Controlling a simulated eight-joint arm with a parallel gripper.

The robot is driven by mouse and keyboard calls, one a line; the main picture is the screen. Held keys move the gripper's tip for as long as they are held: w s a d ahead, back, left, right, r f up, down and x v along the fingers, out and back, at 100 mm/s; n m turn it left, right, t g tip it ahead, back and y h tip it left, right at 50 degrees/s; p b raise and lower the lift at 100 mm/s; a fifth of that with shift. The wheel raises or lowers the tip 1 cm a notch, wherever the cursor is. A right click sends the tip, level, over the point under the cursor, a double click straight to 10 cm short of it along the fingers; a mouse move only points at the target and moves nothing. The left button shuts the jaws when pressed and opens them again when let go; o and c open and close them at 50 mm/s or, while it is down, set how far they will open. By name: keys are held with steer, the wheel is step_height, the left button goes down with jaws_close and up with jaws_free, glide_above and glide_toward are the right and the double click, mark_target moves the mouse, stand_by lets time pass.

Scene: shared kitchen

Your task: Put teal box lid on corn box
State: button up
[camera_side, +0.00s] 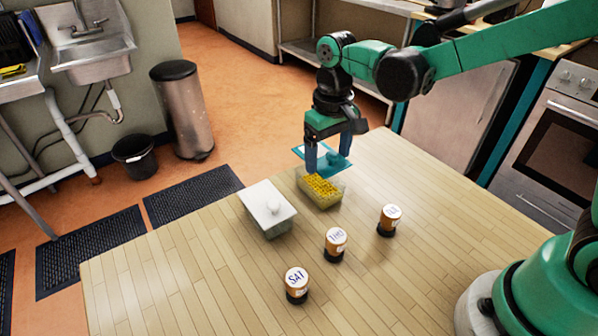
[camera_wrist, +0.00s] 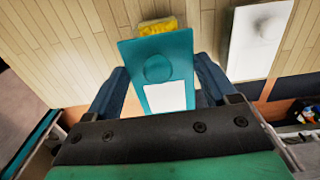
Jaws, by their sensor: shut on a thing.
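My gripper (camera_side: 328,158) is shut on the teal box lid (camera_side: 340,170) and holds it just above the corn box (camera_side: 322,195). The corn box is a clear box of yellow corn on the wooden table. In the wrist view the lid (camera_wrist: 157,58) lies between my gripper's two fingers (camera_wrist: 160,92), with its round knob and a white patch showing. The lid covers most of the corn box there; only a strip of yellow corn (camera_wrist: 157,26) shows past its far edge. In the side view the lid is offset toward the back of the box, and the corn is mostly uncovered.
A box with a white lid (camera_side: 267,205) stands left of the corn box, close to it. Jars stand in front on the table: one at right (camera_side: 389,219), one in the middle (camera_side: 335,244) and one marked SALT (camera_side: 296,285). The table's right front is clear.

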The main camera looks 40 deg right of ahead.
mark_target(328, 162)
steer(key=shift+f, duration=1.7)
steer(key=shift+f, duration=0.15)
steer(key=shift+f, duration=0.25)
steer(key=o, duration=1.1)
steer(key=shift+f, duration=0.1)
